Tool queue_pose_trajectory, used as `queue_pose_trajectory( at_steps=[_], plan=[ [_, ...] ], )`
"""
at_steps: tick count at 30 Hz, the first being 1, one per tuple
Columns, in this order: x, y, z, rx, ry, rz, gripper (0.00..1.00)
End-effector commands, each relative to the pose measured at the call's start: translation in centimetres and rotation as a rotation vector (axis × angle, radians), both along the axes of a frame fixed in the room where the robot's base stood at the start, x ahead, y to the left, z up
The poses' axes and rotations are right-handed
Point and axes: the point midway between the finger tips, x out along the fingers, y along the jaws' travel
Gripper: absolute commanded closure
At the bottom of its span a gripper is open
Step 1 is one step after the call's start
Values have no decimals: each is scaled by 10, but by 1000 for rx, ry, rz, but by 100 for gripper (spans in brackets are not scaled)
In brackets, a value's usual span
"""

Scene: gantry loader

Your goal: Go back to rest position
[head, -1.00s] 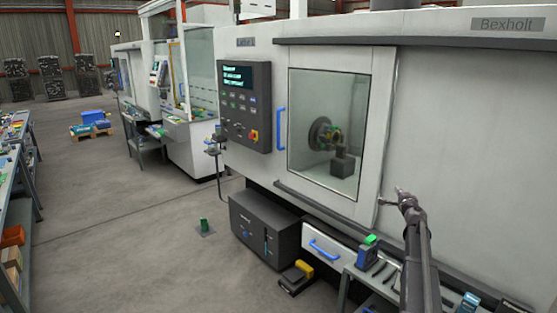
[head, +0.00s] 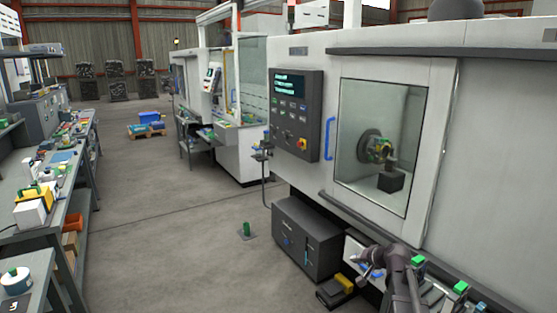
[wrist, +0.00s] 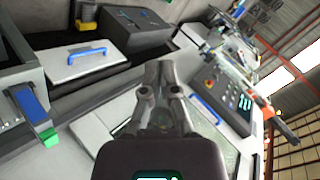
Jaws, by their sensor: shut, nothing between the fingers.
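My gripper (head: 371,268) is low at the lower right in the head view, in front of the lathe (head: 445,150) and above the narrow bench at its foot. It is shut and empty. In the wrist view my gripper (wrist: 165,95) is in the middle, with its fingers together and nothing between them. The lathe's door window (head: 380,140) is closed, and a chuck with a greenish part shows behind the glass.
A control panel (head: 297,115) and a blue door handle (head: 330,139) are on the lathe front. A dark cabinet (head: 307,240) stands below. A cluttered workbench (head: 40,235) lines the left. The floor (head: 170,240) between is mostly clear.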

Motion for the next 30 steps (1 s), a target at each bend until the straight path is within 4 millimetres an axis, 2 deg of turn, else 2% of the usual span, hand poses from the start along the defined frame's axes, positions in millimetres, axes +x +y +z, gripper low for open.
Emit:
queue_pose_trajectory(
  at_steps=[1, 6, 10, 15, 18, 21, 30],
  plan=[
    [-23, 21, -9, -46, 47, 54, 100],
    [-87, 64, -39, -219, 222, 217, 100],
    [-140, 83, -56, -356, 361, 320, 100],
    [-199, 93, -68, -516, 522, 413, 100],
    [-222, 94, -70, -582, 588, 442, 100],
    [-235, 92, -71, -624, 629, 455, 100],
    [-240, 91, -71, -644, 649, 460, 100]
  ],
)
